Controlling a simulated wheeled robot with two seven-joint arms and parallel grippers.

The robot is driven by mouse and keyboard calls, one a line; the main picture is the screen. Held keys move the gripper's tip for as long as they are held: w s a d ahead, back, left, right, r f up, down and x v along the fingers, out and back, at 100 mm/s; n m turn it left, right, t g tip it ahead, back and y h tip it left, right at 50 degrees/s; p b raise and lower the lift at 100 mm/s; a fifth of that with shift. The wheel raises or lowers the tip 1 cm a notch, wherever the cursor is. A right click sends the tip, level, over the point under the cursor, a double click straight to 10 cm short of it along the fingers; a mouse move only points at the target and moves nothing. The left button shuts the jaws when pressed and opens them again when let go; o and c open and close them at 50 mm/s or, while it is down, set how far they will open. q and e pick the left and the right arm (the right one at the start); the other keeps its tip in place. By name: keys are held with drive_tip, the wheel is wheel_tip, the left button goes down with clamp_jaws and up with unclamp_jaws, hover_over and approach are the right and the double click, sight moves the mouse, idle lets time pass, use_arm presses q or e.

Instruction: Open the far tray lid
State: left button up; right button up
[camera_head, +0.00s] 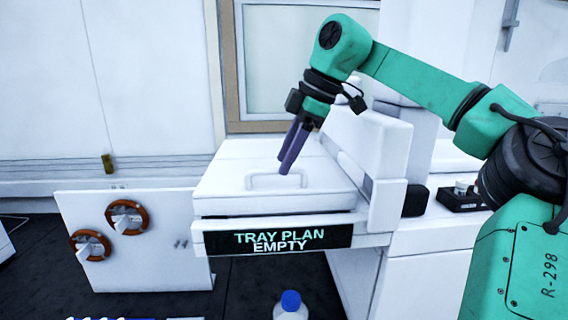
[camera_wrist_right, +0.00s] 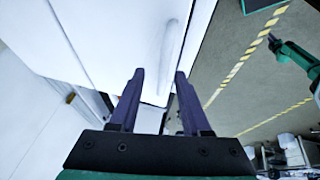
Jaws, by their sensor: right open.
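In the right wrist view the gripper (camera_wrist_right: 156,80) is open, with the pale handle (camera_wrist_right: 168,55) beyond and between the fingers. My left gripper does not show in the head view.
A white upright block (camera_head: 365,150) stands just right of the lid. A white panel with two orange-ringed knobs (camera_head: 127,217) is at the left. A blue-capped bottle (camera_head: 290,303) stands in front below. A black tray (camera_head: 463,198) sits on the right counter.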

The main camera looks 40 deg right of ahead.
drive_tip(key=shift+w+f, duration=0.25)
drive_tip(key=shift+f, duration=0.2)
drive_tip(key=shift+a+f, duration=0.1)
drive_tip(key=shift+a, duration=0.1)
drive_tip(key=shift+s+a, duration=0.3)
drive_tip(key=shift+s, duration=0.05)
drive_tip(key=shift+w+d, duration=0.1)
clamp_jaws()
drive_tip(key=shift+f, duration=0.1)
idle(0.4)
